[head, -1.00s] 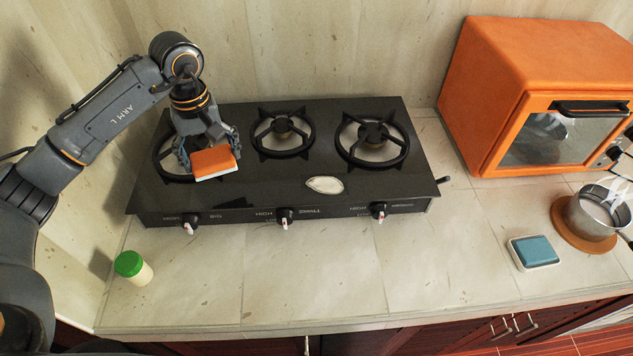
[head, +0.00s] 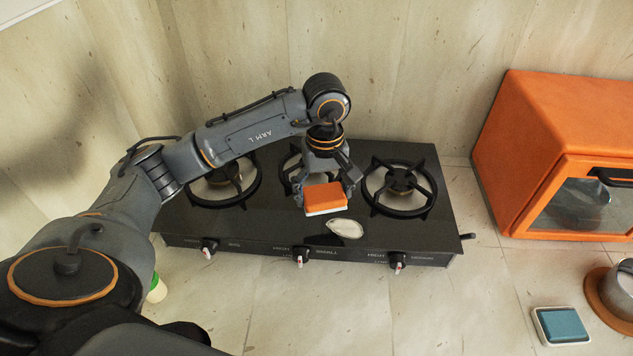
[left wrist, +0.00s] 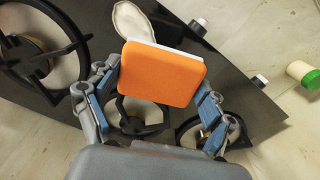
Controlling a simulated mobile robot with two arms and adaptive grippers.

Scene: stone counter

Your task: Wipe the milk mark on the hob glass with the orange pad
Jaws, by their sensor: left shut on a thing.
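My left gripper (head: 325,190) is shut on the orange pad (head: 325,196), which has a white underside. It holds the pad over the black hob (head: 270,216), in front of the middle burner. The whitish milk mark (head: 345,228) lies on the hob glass just in front of the pad and slightly to its right. In the left wrist view, the orange pad (left wrist: 162,73) sits between both fingers, and the milk mark (left wrist: 133,22) shows beyond its white edge, partly covered by it. I cannot tell whether the pad touches the glass. My right gripper is not in view.
Burner grates stand at the left (head: 224,181) and right (head: 398,187) of the hob. Knobs line its front edge. A blue pad in a white tray (head: 561,326) lies at the front right, near a pot (head: 622,285) and an orange oven (head: 545,150). A green-capped jar (head: 157,289) is partly hidden by my arm.

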